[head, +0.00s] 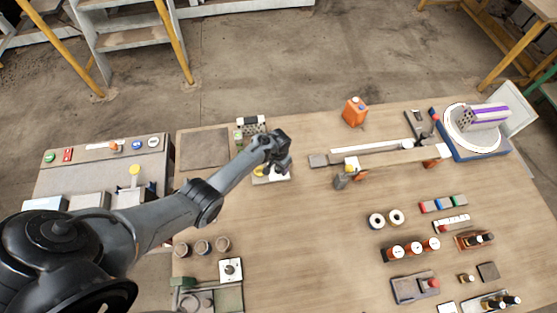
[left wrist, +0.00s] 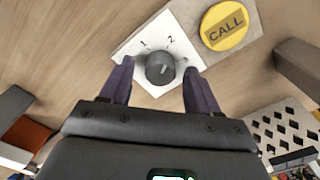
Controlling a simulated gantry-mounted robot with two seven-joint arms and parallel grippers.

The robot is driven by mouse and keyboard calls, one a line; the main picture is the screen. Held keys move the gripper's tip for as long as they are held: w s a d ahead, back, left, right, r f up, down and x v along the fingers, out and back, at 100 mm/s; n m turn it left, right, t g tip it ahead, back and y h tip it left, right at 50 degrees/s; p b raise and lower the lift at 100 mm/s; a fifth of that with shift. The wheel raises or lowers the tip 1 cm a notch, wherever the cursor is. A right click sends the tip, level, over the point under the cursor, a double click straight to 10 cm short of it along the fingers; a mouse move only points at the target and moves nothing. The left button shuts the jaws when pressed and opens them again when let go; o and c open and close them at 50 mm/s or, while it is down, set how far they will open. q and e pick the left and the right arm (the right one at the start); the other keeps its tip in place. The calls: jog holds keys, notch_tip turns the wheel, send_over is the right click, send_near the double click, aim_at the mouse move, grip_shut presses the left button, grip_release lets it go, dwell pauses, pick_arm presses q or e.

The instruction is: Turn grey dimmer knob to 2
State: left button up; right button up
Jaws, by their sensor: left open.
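My left gripper (left wrist: 158,72) is open, with one finger on each side of the knob; contact is not clear. In the head view my left gripper (head: 281,164) is over the white plate (head: 281,178) and hides the knob. My right gripper is not in view.
A yellow CALL button (left wrist: 225,26) sits beside the plate. A perforated block (head: 251,125) stands close behind the gripper. Another white plate with a dark knob (head: 231,268) lies nearer the front. An orange canister (head: 355,112) stands at the back. The table's middle is fairly clear.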

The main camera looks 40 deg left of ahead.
pick_arm(q)
notch_tip(320, 180, up, 10)
jog(key=p, duration=0.2)
jog(key=shift+r, duration=0.1)
dwell(0.5)
